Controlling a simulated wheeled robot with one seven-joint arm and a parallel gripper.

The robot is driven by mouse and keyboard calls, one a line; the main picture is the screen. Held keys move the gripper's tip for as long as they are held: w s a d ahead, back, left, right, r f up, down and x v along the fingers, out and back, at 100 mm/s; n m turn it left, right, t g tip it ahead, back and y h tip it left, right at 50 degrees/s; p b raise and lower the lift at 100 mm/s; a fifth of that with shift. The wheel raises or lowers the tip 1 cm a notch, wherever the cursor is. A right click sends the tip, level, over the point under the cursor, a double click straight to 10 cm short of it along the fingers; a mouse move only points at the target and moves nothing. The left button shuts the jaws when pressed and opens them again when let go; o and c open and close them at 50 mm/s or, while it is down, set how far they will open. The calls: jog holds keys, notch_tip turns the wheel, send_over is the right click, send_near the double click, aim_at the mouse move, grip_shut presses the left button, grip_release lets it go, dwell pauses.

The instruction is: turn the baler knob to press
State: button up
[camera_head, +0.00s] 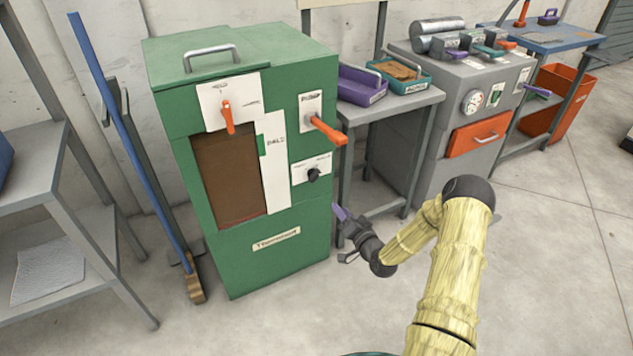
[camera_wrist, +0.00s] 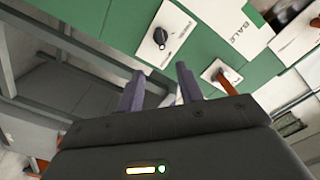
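The green baler (camera_head: 275,235) stands left of centre in the head view. Its black knob (camera_head: 313,174) sits on a white plate at the right of the front face. The knob also shows near the top middle of the wrist view (camera_wrist: 160,37), on its white plate (camera_wrist: 172,22). My gripper (camera_head: 340,214) is right of the baler, lower than the knob and apart from it. In the wrist view its two purple fingers (camera_wrist: 160,88) are spread with a gap and nothing between them. The plate's small lettering is too small to read.
An orange lever (camera_head: 328,131) sticks out above the knob, and another orange handle (camera_head: 228,117) is on the upper left panel. A grey table with trays (camera_head: 395,98) stands right of the baler. A blue-handled broom (camera_head: 130,140) leans at left. Open floor lies in front.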

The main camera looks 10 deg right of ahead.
aim_at(316, 179)
jog(key=b+x, duration=0.3)
jog(key=x, duration=1.4)
jog(key=shift+f, duration=0.1)
grip_shut()
